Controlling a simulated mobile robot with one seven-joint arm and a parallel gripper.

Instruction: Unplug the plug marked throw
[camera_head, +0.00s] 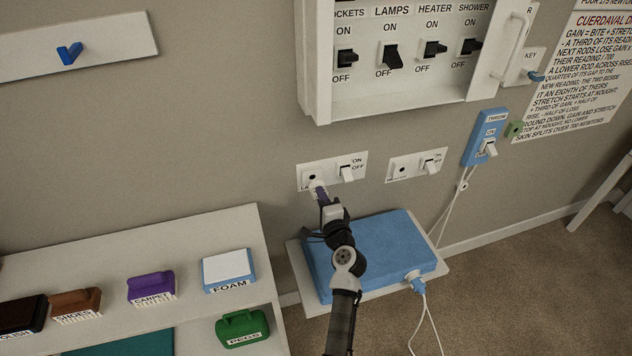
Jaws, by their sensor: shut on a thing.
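My gripper (320,192) is at the left wall socket (306,172), shut on a small pale plug (316,185). The plug is just below the dark hole of that socket; I cannot tell whether it is still in contact with it. Any marking on the plug is too small to read. A blue switch box marked THROW (485,137) hangs on the wall to the right, with white cords running down from it. A folded blue throw (375,250) lies on a low white stand below my gripper, partly hidden by my arm.
A second wall socket (404,168) with a switch is to the right. Above is an open switch panel (400,97). A white shelf (215,228) with labelled boxes stands at left. A white cord (430,318) trails from a blue connector (416,280).

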